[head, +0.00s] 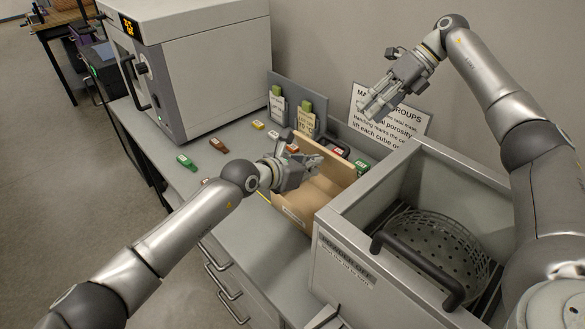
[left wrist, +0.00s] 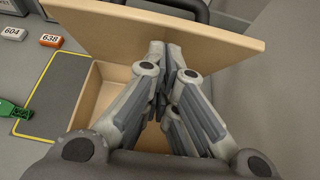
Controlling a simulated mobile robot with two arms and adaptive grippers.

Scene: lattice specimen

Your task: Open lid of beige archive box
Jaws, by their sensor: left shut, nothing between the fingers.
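The beige archive box (head: 293,217) stands on the grey bench, left of the large grey open-topped bin. Its lid (head: 340,168) is raised and tilted up along the back side. In the left wrist view the lid (left wrist: 215,42) slants over the partly exposed box interior (left wrist: 93,92). My left gripper (head: 314,161) is above the box, in front of the raised lid. It is shut and empty, and its fingertips (left wrist: 166,52) are close to or against the lid; contact is unclear. My right gripper (head: 374,101) is open and empty, high near the wall sign.
The grey bin (head: 335,255) with a dark handle and round perforated basket (head: 430,250) stands close on the right. A large oven-like cabinet (head: 215,75) is at the back left. Small coloured labelled pieces (head: 186,162) lie on the bench between.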

